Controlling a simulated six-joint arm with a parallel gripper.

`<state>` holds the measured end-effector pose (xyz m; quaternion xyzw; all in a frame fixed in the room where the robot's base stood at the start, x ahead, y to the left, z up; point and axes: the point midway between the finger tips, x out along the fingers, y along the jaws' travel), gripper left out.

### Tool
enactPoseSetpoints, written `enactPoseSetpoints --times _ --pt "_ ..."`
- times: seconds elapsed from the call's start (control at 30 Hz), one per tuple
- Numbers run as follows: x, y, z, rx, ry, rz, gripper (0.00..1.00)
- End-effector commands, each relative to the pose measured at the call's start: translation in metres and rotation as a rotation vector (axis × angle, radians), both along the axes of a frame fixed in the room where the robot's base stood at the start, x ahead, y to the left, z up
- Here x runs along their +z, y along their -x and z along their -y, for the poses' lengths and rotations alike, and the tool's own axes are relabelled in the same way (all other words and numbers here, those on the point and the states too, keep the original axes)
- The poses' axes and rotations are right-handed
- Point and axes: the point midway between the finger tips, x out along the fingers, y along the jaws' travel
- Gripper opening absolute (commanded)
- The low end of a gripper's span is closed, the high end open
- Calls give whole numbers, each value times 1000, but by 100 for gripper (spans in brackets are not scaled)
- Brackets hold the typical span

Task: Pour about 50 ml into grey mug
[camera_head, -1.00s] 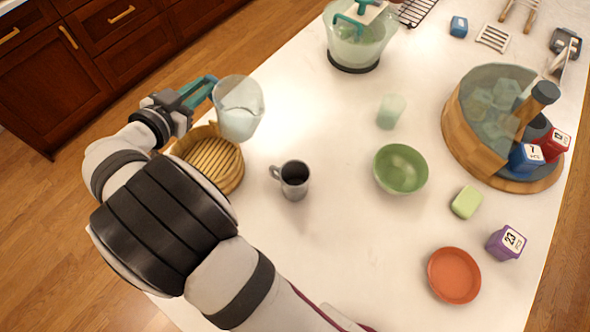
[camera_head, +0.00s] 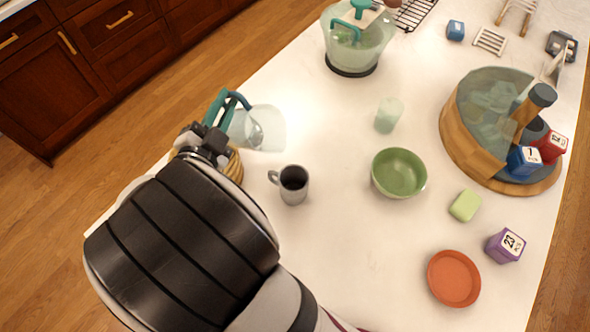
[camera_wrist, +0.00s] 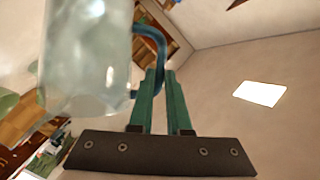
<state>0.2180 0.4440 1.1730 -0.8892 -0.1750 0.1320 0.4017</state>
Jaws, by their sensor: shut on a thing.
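My gripper (camera_head: 222,110) is shut on the teal-blue handle of a clear pitcher (camera_head: 268,125). The pitcher is held in the air, tipped well over with its mouth toward the right. The wrist view shows the handle between the teal fingers (camera_wrist: 160,98) and the cloudy pitcher body (camera_wrist: 85,55) at upper left. The grey mug (camera_head: 293,185) stands upright on the table, just below and right of the pitcher in the head view, its handle toward the left. Its inside looks dark, and I cannot tell its level. No stream is visible.
A green bowl (camera_head: 399,173) and a frosted cup (camera_head: 388,115) stand right of the mug. A blender-like jug (camera_head: 352,55) is at the back. A wooden-sided tub (camera_head: 470,140) stands at right. A wooden basket (camera_head: 236,166) is mostly hidden behind my arm.

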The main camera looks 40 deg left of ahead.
Motion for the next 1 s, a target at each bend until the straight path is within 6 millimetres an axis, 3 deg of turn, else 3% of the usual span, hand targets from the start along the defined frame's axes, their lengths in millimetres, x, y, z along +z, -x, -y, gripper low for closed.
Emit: enactPoseSetpoints --times 0.4,1.0 --pt "0 0 17 3 -176 -5 0" --pt "-10 0 27 6 -274 -7 0"
